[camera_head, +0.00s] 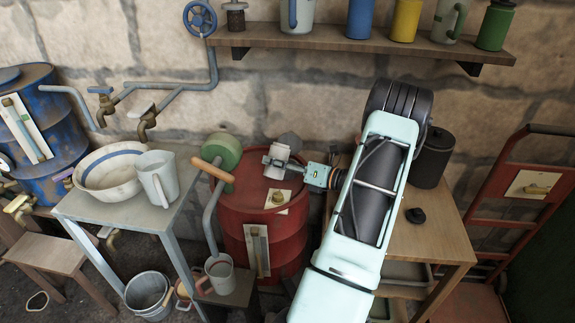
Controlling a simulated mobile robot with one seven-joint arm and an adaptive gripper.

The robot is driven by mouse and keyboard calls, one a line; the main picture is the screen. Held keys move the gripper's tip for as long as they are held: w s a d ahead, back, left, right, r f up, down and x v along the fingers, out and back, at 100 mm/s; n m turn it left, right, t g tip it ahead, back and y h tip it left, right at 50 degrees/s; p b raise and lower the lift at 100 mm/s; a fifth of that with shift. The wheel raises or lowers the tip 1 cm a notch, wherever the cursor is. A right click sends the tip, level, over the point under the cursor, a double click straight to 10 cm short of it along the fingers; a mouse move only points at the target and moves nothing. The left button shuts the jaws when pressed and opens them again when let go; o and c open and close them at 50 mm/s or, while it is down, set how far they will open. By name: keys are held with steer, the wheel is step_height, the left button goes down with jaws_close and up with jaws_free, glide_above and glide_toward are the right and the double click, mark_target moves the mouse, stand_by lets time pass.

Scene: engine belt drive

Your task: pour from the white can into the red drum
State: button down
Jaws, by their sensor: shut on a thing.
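The red drum (284,238) stands upright in the middle of the camera_head view, between two tables. My gripper (295,170) reaches in from the right, over the drum's top. It is shut on a small whitish thing (277,154), which I take to be the white can. The can looks tilted and is above the drum's top, toward the back. Its mouth and contents cannot be made out, and no stream shows.
A green cylinder with a crank (222,160) stands at the drum's left. A white jug (157,178) and a bowl (108,171) are on the left table. A dark canister (433,158) stands on the right table. A shelf (350,38) runs above.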

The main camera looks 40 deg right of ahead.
steer(key=shift+a+f+m+y+p, duration=0.1)
steer(key=shift+f+m+p, duration=0.25)
steer(key=shift+m, duration=0.35)
steer(key=shift+d+f+m+y+p, duration=0.1)
steer(key=shift+f+m+p, duration=0.1)
steer(key=shift+m+p, duration=0.35)
steer(key=shift+a+f+m+y+p, duration=0.1)
steer(key=shift+f+m+p, duration=0.15)
steer(key=shift+m, duration=0.6)
stand_by(0.9)
steer(key=shift+r+m+g+p, duration=0.45)
steer(key=shift+m+p, duration=0.25)
steer(key=shift+p, duration=0.3)
steer(key=shift+w+d+f+m+b, duration=0.1)
steer(key=shift+d+f+m+b, duration=0.25)
steer(key=shift+f, duration=0.2)
steer(key=shift+w+d+f+m+b, duration=0.15)
steer(key=shift+d+f+m, duration=0.1)
steer(key=shift+f+m, duration=0.25)
stand_by(1.0)
steer(key=shift+d+r+m+y+p, duration=0.2)
steer(key=shift+r+m+y+p, duration=0.35)
steer(key=shift+m+p, duration=0.25)
stand_by(1.2)
